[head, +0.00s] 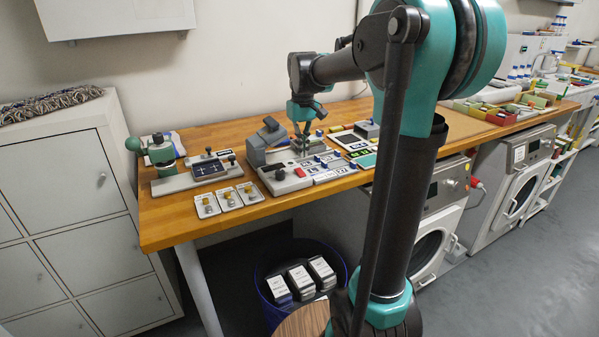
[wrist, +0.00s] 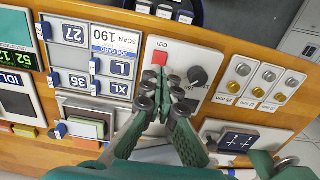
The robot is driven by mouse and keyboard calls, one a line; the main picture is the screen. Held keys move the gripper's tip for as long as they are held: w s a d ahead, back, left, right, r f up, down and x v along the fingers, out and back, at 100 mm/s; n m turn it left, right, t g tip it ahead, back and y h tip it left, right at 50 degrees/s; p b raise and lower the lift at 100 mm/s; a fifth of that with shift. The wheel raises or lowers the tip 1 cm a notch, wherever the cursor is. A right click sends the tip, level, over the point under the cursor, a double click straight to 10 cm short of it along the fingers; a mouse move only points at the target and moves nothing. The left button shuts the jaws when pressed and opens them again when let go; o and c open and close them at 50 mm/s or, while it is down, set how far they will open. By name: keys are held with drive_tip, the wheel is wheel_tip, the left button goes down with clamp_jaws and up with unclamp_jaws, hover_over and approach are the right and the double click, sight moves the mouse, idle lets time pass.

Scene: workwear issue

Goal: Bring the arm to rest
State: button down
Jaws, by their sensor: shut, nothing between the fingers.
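My arm reaches from the right of the head view over the wooden workbench (head: 240,120). My gripper (head: 303,135) hangs above the devices in the middle of the bench. In the wrist view my gripper (wrist: 168,88) is shut with nothing between its fingertips. Its tips are over a grey control box with a black knob (wrist: 198,76) and a red button (wrist: 160,57). I cannot tell how much gap there is between the fingertips and the box.
Three small plates with knobs (head: 228,197) are at the front edge. A green-handled press (head: 160,152) stands at the left. A blue bin (head: 268,292) with white-topped stacks is below. Washing machines (head: 510,170) stand under the bench.

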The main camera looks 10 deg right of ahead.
drive_tip(key=shift+r, duration=0.3)
drive_tip(key=s+d+f+m+t, duration=0.1)
drive_tip(key=s+d+f+t, duration=0.1)
drive_tip(key=s+f, duration=0.8)
drive_tip(key=s+d+f+m+t, duration=0.2)
drive_tip(key=s+f, duration=0.9)
drive_tip(key=s, duration=0.1)
drive_tip(key=shift+m, duration=0.3)
